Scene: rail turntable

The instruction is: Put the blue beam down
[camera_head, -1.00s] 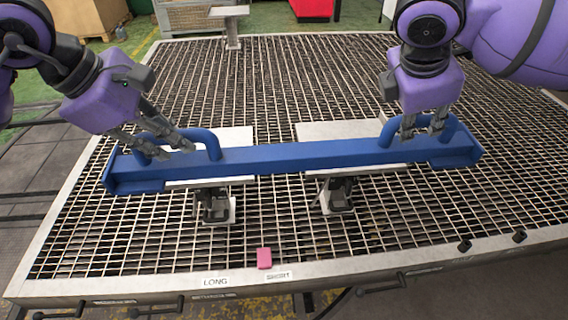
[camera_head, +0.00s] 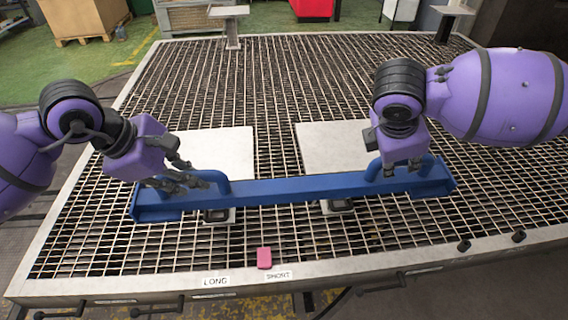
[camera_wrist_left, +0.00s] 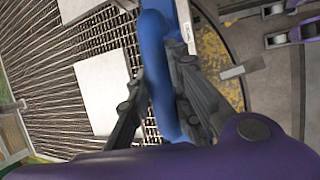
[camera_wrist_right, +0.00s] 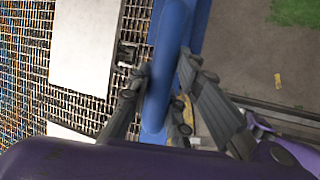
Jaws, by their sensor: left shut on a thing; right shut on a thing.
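The blue beam (camera_head: 290,190) spans left to right above the near-middle of the grating table (camera_head: 130,268), roughly level, with an arched handle at each end. My left gripper (camera_head: 190,181) is shut on the left handle, which also shows between its fingers in the left wrist view (camera_wrist_left: 158,75). My right gripper (camera_head: 399,170) is shut on the right handle, seen between its fingers in the right wrist view (camera_wrist_right: 163,75). Two pale plates (camera_head: 215,152) (camera_head: 340,147) lie behind the beam. I cannot tell whether the beam touches anything beneath it.
Feet of two supports (camera_head: 218,215) (camera_head: 338,207) show just in front of the beam. A pink block (camera_head: 264,258) sits near the front edge, by labels LONG (camera_head: 216,281) and SHORT (camera_head: 278,275). Posts (camera_head: 232,30) (camera_head: 450,20) stand at the back. Grating behind the plates is clear.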

